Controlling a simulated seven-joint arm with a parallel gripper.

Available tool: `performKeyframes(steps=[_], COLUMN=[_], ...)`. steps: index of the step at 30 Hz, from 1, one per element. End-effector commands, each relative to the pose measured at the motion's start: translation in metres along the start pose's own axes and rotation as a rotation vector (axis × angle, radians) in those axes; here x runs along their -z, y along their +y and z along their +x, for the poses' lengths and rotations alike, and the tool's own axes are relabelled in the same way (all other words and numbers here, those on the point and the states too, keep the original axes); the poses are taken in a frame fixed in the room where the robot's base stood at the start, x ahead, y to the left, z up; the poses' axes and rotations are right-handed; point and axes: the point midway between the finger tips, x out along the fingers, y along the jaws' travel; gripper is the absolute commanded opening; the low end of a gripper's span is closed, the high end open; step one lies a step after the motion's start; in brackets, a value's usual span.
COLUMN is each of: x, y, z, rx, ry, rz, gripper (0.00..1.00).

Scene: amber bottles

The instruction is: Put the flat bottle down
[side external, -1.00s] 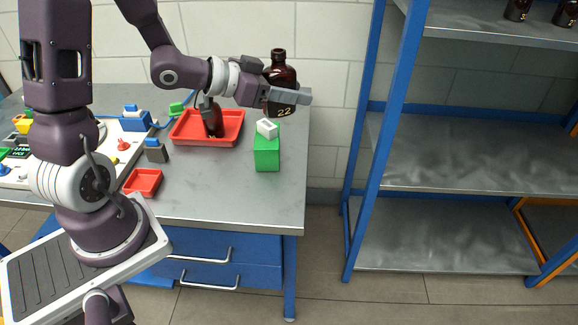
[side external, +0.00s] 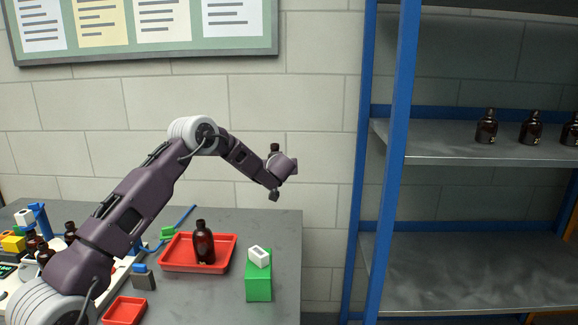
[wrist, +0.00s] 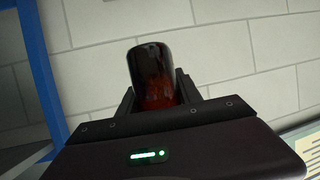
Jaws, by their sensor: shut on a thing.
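My gripper (side external: 283,168) is held up in the air, above and beyond the table and left of the shelf rack in the side view. It is shut on a dark amber bottle, of which only the dark top (side external: 274,148) shows clearly there. In the wrist view the bottle (wrist: 152,72) sits between the two fingers of my gripper (wrist: 155,98), its glass brown-red and shiny. The rest of the bottle is hidden by the gripper. No surface touches it in either view.
Another amber bottle (side external: 204,243) stands in a red tray (side external: 170,264) on the grey table. A green block (side external: 258,284) with a white piece (side external: 259,256) stands beside it. The blue rack's (side external: 400,150) upper shelf (side external: 430,150) holds several bottles; its left part is bare.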

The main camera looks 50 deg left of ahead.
Motion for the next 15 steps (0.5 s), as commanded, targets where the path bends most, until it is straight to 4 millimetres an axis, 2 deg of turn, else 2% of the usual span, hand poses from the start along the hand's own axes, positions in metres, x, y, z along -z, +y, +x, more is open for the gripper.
performKeyframes(steps=[1,3,9,12,15], x=[-0.019,-0.043,-0.113,-0.135,-0.146], y=[-0.010,-0.026,-0.057,-0.064,-0.067], z=[0.015,0.029,0.044,0.045,0.046], rx=[0.085,0.200,0.422,0.476,0.500], ry=[-0.005,-0.004,0.000,0.001,0.002], rz=[-0.034,-0.080,-0.171,-0.196,-0.208], gripper=[0.00,0.00,0.00,0.00,0.00])
